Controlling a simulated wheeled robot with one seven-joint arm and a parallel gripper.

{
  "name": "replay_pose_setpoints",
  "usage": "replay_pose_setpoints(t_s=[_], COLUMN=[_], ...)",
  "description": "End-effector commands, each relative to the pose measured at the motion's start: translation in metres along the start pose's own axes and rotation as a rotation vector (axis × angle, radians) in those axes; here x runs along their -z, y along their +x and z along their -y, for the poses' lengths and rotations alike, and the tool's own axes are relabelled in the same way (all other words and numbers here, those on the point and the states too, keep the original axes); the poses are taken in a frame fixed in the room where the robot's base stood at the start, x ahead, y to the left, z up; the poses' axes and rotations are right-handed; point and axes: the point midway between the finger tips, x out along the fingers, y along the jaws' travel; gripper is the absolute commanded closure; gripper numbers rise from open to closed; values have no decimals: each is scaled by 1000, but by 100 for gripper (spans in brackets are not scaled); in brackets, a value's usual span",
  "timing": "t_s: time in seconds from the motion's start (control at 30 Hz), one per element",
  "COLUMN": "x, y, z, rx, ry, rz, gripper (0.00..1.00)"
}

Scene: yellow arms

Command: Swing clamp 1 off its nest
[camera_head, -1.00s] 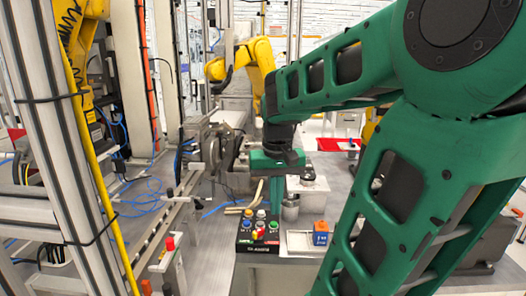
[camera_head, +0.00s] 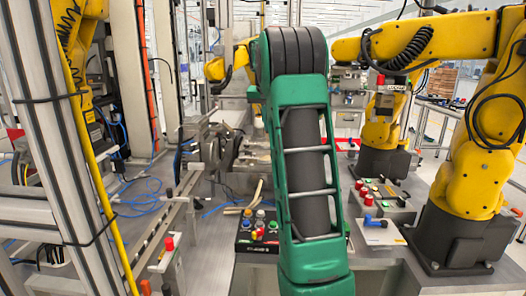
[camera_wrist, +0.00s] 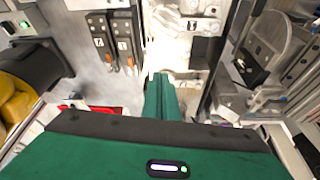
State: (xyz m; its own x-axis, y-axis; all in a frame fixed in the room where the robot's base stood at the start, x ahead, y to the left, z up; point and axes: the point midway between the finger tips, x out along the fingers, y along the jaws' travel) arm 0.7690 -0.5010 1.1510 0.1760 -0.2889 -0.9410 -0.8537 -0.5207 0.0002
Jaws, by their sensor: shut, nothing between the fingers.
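In the wrist view, two dark plates with white number marks and orange tips stand side by side, the left one (camera_wrist: 99,38) and the right one (camera_wrist: 125,40). Either may be clamp 1; I cannot read the marks for certain. My gripper (camera_wrist: 166,92) points away from the wrist camera, its green fingers together and empty. It is below and to the right of the plates in the picture, apart from them as far as I can tell. In the head view, my own green arm hides the gripper, and I cannot pick out clamp 1 or its nest there.
A button box (camera_head: 258,229) stands just left of my arm. A large yellow robot arm (camera_head: 478,170) stands at the right, with a small panel with a blue handle (camera_head: 377,222) beside it. A metal frame post (camera_head: 68,150) rises at the left. A white fixture (camera_wrist: 185,20) lies ahead of the gripper.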

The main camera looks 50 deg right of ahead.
Motion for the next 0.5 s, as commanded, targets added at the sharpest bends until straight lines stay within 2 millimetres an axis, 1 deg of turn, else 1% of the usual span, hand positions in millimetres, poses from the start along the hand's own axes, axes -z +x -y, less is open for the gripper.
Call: replay_pose_setpoints(t_s=[0.27,0.37,0.5], x=[-2,-2,-2], y=[2,9,30], z=[1,1,0], rx=[0,-1,-2], ry=[-3,-3,-2], rz=[1,3,4], gripper=[100,100,100])
